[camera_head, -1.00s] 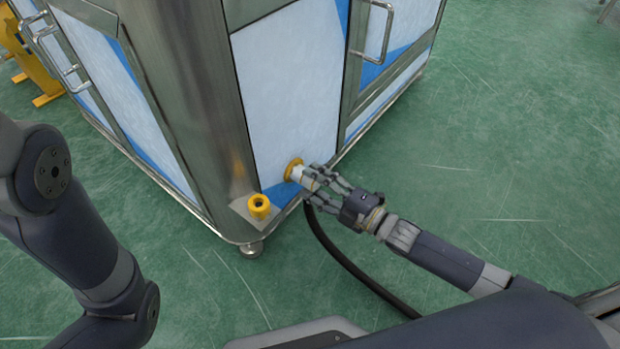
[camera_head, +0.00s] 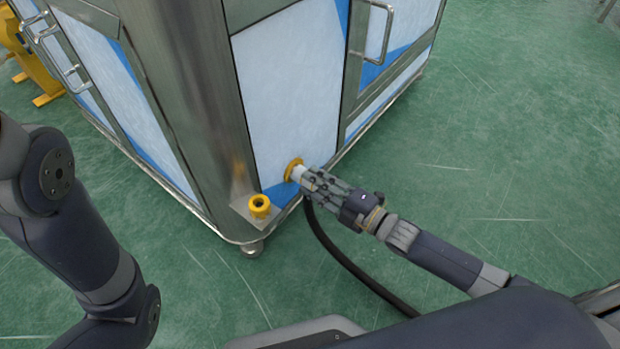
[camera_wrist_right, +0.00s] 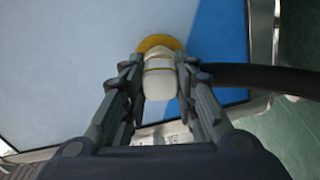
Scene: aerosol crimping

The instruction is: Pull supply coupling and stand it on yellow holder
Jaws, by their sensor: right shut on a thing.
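The supply coupling (camera_head: 299,174) is a pale, whitish cylinder at the yellow ring (camera_head: 292,168) on the cabinet's lower panel. My right gripper (camera_head: 308,180) is shut on the coupling, with its fingers on either side. In the right wrist view the coupling (camera_wrist_right: 160,80) sits between the two fingers of my gripper (camera_wrist_right: 160,85), its far end at the yellow ring (camera_wrist_right: 158,43). The yellow holder (camera_head: 259,205) stands empty on a small metal plate at the cabinet's corner, left of the coupling. My left arm shows at the left; its gripper is out of view.
A black hose (camera_head: 340,258) runs from below the coupling down to the floor near my base. The steel cabinet (camera_head: 190,90) fills the upper left, with a foot under its corner. Green floor (camera_head: 510,160) is clear on the right.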

